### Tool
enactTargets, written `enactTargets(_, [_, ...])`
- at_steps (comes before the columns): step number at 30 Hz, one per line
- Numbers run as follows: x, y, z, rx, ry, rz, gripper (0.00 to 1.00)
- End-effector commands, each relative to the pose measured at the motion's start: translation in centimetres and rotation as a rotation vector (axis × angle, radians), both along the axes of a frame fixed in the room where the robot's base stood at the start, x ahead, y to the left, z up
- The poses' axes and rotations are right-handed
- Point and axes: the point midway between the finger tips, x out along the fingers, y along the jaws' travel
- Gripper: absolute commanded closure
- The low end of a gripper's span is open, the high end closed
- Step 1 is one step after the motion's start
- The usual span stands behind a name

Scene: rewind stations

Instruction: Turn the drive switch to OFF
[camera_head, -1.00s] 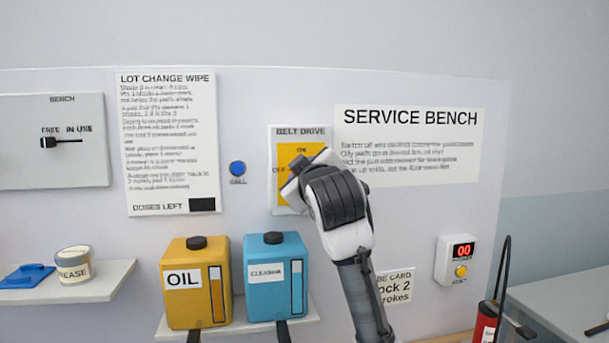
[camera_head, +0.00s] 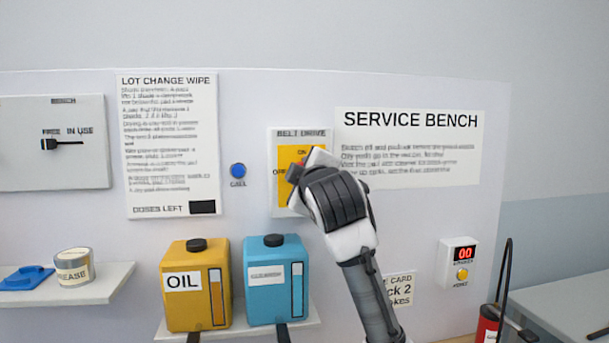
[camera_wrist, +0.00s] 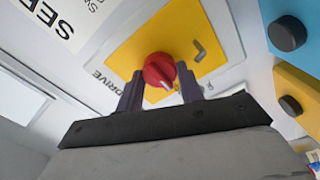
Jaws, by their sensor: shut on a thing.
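The drive switch is a red round knob (camera_wrist: 158,70) with a white pointer line, on a yellow plate (camera_wrist: 125,45). In the head view the plate (camera_head: 287,155) sits in the white BELT DRIVE panel (camera_head: 279,205), with ON above and OFF at its left, partly covered. A bit of the red knob (camera_head: 294,173) shows beside my gripper (camera_head: 300,176). In the wrist view my gripper (camera_wrist: 160,84) has one finger on each side of the knob and is shut on it. The pointer line slants towards the lower right there; which label it faces I cannot tell.
A blue CALL button (camera_head: 238,170) is left of the panel. Below, a yellow OIL container (camera_head: 193,305) and a blue container (camera_head: 270,308) stand on a shelf. A counter box with a red display (camera_head: 458,262) is at the right. The wall above is clear.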

Motion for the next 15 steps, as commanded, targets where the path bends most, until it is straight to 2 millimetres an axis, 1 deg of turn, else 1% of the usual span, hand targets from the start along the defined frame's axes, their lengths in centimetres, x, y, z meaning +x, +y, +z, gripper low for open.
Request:
enactTargets(6, [-0.03,0.07,0.00,-0.003,-0.001,0.001,0.86])
enactTargets(7, [-0.03,0.07,0.00,-0.003,-0.001,0.001,0.60])
enactTargets(11, [-0.03,0.06,0.00,-0.002,-0.001,0.001,0.43])
enactTargets(12, [-0.03,0.06,0.01,-0.001,-0.001,0.001,0.41])
enactTargets(15, [-0.02,0.04,0.00,-0.001,-0.001,0.001,0.41])
